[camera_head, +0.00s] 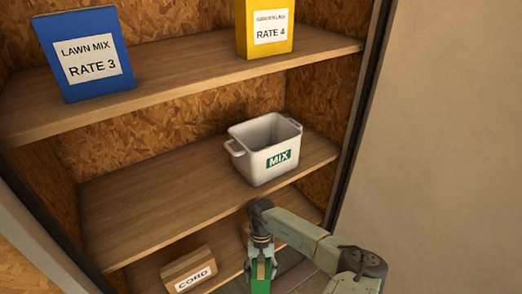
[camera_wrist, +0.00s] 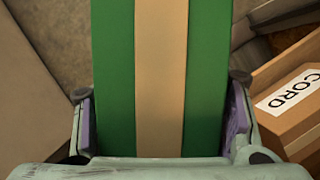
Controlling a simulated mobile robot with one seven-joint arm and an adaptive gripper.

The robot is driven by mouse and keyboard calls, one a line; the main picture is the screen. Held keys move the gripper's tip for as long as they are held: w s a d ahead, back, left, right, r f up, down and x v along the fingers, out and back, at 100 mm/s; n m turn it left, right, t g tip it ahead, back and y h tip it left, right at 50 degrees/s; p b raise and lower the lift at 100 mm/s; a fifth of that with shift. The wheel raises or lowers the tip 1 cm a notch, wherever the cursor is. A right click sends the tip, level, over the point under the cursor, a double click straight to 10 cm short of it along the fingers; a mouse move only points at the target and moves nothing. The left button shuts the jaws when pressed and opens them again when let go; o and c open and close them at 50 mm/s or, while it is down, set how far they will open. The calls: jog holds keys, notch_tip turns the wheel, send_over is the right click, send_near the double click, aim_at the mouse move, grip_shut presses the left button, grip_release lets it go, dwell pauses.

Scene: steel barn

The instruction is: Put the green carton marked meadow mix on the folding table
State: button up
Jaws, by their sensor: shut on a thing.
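A green carton (camera_head: 261,285) with a tan stripe is held in my gripper (camera_head: 262,264), low in the head view, in front of the shelf unit. In the wrist view the green carton (camera_wrist: 115,80) fills the middle, and the fingers of my gripper (camera_wrist: 160,125) press on its two sides. No marking shows on the side of the carton that I see. Its lower part is cut off by the picture's bottom edge in the head view. The folding table is in neither view.
A white bin marked MIX (camera_head: 262,155) stands on the middle shelf (camera_head: 130,205). A cardboard box marked CORD (camera_head: 188,268) is on the lower shelf, left of my gripper. A blue LAWN MIX carton (camera_head: 85,50) and a yellow carton (camera_head: 265,28) stand on the upper shelf. A plain wall (camera_head: 450,130) is at right.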

notch_tip(320, 180, down, 6)
jog(key=b, duration=0.4)
jog(key=shift+r+b, duration=0.1)
jog(key=shift+b, duration=0.3)
jog(key=r, duration=0.5)
jog(key=shift+w+r, duration=0.3)
jog(key=shift+w, duration=0.1)
jog(key=shift+s, duration=0.2)
